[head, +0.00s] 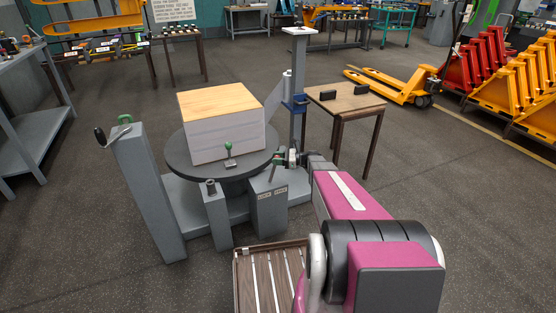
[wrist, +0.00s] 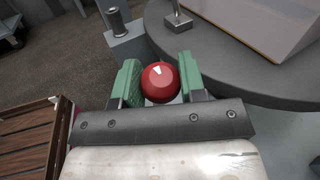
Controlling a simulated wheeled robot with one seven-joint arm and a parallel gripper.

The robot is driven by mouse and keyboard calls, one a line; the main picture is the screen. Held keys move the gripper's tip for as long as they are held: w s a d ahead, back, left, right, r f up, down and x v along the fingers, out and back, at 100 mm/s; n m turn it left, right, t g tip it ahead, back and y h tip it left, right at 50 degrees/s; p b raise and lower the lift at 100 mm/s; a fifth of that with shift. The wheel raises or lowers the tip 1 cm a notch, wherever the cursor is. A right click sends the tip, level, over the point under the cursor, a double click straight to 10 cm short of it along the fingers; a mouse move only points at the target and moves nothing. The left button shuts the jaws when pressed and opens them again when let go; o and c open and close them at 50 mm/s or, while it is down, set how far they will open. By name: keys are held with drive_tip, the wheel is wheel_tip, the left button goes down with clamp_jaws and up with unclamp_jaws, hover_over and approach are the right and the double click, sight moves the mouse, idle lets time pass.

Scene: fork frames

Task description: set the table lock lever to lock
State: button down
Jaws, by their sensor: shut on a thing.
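The table lock lever is a thin rod (head: 273,172) rising from a grey box (head: 270,212) with two small labels on its front top edge. Its red ball knob (wrist: 160,83) is clear in the wrist view. My gripper (head: 287,157) is at the top of the lever in the head view. In the wrist view my gripper (wrist: 158,80) has its green fingers closed on either side of the red knob. In the head view the fingers hide most of the knob. The round dark table (head: 180,160) is just left of my gripper.
A white box with a wooden top (head: 218,102) sits on the round table, with a small green-knobbed clamp (head: 229,150) in front. A grey post (head: 210,190) stands left of the lever box. A slatted wooden surface (head: 255,285) is near my arm.

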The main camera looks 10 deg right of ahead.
drive_tip(key=s+a+n+h, duration=0.2)
drive_tip(key=a+h, duration=0.4)
drive_tip(key=a, duration=0.3)
drive_tip(key=shift+s+f+n+h, duration=0.2)
drive_tip(key=shift+n+h, duration=0.1)
drive_tip(key=shift+h, duration=0.1)
drive_tip(key=c, duration=0.7)
unclamp_jaws()
drive_tip(key=shift+a, duration=0.1)
drive_tip(key=v, duration=1)
drive_tip(key=shift+d+r, duration=0.25)
drive_tip(key=shift+d, duration=0.1)
